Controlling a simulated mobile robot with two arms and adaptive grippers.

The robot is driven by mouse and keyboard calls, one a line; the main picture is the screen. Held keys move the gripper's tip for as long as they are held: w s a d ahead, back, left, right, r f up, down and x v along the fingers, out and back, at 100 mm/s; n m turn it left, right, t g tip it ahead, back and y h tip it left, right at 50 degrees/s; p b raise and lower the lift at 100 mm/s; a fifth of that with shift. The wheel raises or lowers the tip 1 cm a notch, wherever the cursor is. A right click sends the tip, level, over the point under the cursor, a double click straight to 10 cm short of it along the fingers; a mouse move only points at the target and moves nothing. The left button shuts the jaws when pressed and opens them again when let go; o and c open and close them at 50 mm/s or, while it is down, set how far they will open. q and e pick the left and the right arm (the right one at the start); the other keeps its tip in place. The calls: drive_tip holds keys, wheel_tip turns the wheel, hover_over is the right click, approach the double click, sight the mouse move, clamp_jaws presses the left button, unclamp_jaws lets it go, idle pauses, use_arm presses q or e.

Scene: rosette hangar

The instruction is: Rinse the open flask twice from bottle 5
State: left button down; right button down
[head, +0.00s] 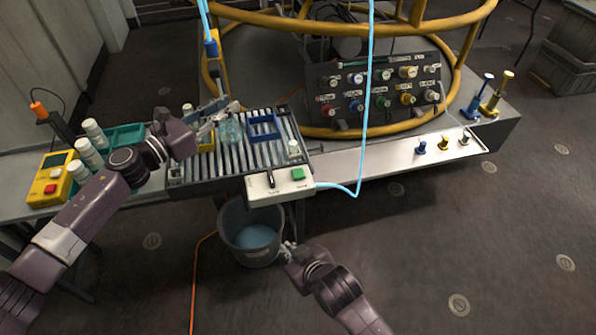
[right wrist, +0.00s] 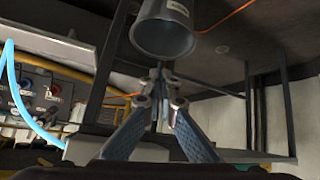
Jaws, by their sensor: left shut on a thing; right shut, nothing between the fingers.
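My left gripper (head: 230,105) is over the slatted rack (head: 265,155) in the head view. It appears shut on the neck of a clear, pale-blue flask (head: 231,132); the fingers partly hide the neck. Several white-capped bottles (head: 88,152) stand at the left by a teal tray, and a small one (head: 293,150) stands at the rack's right end. I cannot read which is bottle 5. My right gripper (head: 288,248) is empty beside the grey bucket (head: 251,237). Its fingers (right wrist: 160,88) are shut in the right wrist view, with the bucket (right wrist: 165,32) beyond.
A blue frame (head: 264,128) and a yellow frame (head: 205,136) sit on the rack. A control box with a green button (head: 297,174) is at its front. A blue hose (head: 366,100) hangs at the right. A yellow device (head: 49,180) stands far left. The floor at the right is clear.

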drive_tip(key=w+a+r+n+t+y, duration=0.25)
drive_tip(key=a+r, duration=0.45)
drive_tip(key=r, duration=0.5)
wheel_tip(320, 180, up, 14)
drive_tip(key=n+g+h, duration=0.2)
drive_tip(key=n+h, duration=0.1)
drive_tip(key=n, duration=0.1)
hover_over(299, 175)
drive_tip(key=shift+r, duration=0.15)
drive_tip(key=shift+f, duration=4.4)
drive_tip(key=shift+f, duration=0.2)
drive_tip(key=shift+f, duration=0.25)
